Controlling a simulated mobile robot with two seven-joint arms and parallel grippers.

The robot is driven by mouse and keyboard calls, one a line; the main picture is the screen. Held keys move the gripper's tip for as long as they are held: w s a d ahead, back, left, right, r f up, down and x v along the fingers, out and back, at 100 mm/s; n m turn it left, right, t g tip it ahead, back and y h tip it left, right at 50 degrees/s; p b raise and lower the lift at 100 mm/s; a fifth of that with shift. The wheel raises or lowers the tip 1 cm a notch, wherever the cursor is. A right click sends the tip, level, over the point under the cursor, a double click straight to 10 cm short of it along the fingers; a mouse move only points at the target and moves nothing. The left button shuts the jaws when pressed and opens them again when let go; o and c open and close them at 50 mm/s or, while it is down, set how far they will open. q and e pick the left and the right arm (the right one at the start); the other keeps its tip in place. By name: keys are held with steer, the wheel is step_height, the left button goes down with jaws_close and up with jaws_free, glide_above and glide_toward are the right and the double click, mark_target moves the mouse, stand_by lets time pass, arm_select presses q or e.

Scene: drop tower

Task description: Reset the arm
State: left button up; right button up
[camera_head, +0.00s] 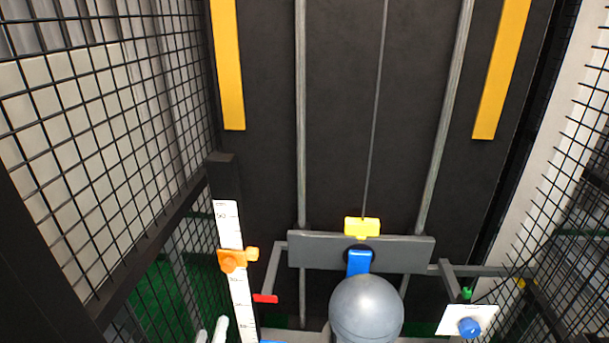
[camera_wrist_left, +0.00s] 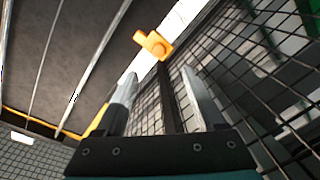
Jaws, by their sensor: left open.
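My left gripper (camera_head: 211,329) shows only as two pale fingertips at the bottom of the head view, just left of a white scale (camera_head: 237,292) with an orange slider (camera_head: 232,260). In the left wrist view, its two fingers (camera_wrist_left: 159,76) stand wide apart with nothing between them. The orange slider (camera_wrist_left: 152,44) and the white scale (camera_wrist_left: 182,18) are beyond the fingertips, apart from them. My right gripper is not in view.
Black mesh walls (camera_head: 100,120) close in both sides. Ahead is a grey crossbar (camera_head: 405,254) with a yellow block (camera_head: 362,227), a blue part (camera_head: 359,262) and a large grey ball (camera_head: 366,310) below. A white box (camera_head: 450,321) with a blue knob (camera_head: 470,327) is at right.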

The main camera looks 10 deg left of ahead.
arm_select(q)
steer(key=s+d+f+m+g+h+b, duration=0.1)
steer(key=s+d+f+m+g+b, duration=0.2)
steer(key=f, duration=0.9)
steer(key=s+d+f+m+g+h+b, duration=0.1)
steer(key=s+f+m+g+b, duration=0.2)
steer(key=f, duration=1)
steer(key=s+d+f+m+g+h+b, duration=0.1)
steer(key=s+d+f+g+b, duration=0.25)
steer(key=f, duration=0.85)
steer(key=s+a+f+m+g+b, duration=0.2)
steer(key=s+f+m+g+b, duration=0.1)
steer(key=s+f, duration=0.7)
steer(key=s+a+f+m+g+b, duration=0.2)
steer(key=s+f+m+g+b, duration=0.1)
steer(key=s+f, duration=0.6)
steer(key=s+g+b, duration=0.1)
steer(key=s, duration=0.3)
steer(key=shift+f+y, duration=0.3)
steer(key=shift+f, duration=0.1)
steer(key=shift+w, duration=0.1)
